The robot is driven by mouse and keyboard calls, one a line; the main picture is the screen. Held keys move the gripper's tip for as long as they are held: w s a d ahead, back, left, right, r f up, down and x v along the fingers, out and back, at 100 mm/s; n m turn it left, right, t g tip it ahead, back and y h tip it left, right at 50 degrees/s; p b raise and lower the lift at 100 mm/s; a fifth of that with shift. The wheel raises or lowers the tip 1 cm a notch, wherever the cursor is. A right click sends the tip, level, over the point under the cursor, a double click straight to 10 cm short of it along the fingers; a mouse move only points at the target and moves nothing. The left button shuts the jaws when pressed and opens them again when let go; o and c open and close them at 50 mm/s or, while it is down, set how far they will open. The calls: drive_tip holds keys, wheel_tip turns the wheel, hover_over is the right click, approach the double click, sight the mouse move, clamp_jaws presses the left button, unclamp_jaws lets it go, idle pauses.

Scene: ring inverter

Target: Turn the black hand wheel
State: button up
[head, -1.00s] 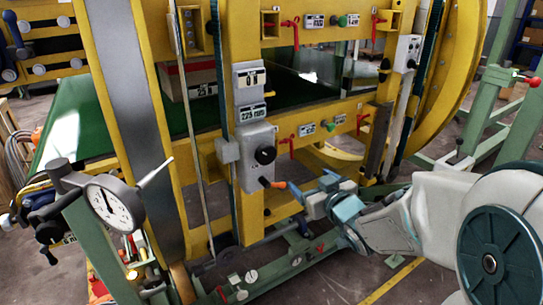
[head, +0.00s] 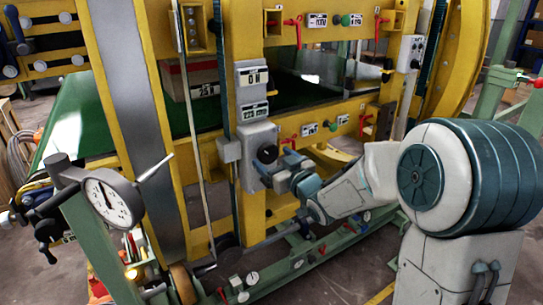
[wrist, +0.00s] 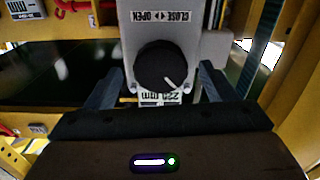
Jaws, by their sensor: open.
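The black hand wheel (head: 267,153) sits on the front of a grey box (head: 254,140) on the yellow frame. In the wrist view the wheel (wrist: 163,66) is a round black knob with a pale mark at its lower right. A "CLOSE OPEN" label (wrist: 169,17) is above it. My gripper (wrist: 155,85) is open, one finger on each side below the wheel, with nothing visible between the fingers. In the head view my gripper (head: 287,160) is just right of the wheel; its fingertips are hard to make out. I cannot tell whether the fingers touch the wheel.
A thin vertical rod (head: 190,130) and yellow posts stand left of the box. Red levers (head: 293,143) are to the right, close to my arm. A dial gauge (head: 108,200) on a green post is at the front left. A green rail runs along the floor.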

drive_tip(key=shift+x, duration=1.2)
drive_tip(key=c, duration=1)
drive_tip(key=shift+m, duration=0.3)
drive_tip(key=m+p, duration=0.1)
drive_tip(key=m, duration=0.4)
drive_tip(key=shift+r, duration=0.1)
drive_tip(key=m+p, duration=0.2)
drive_tip(key=m, duration=0.3)
drive_tip(key=shift+m, duration=0.4)
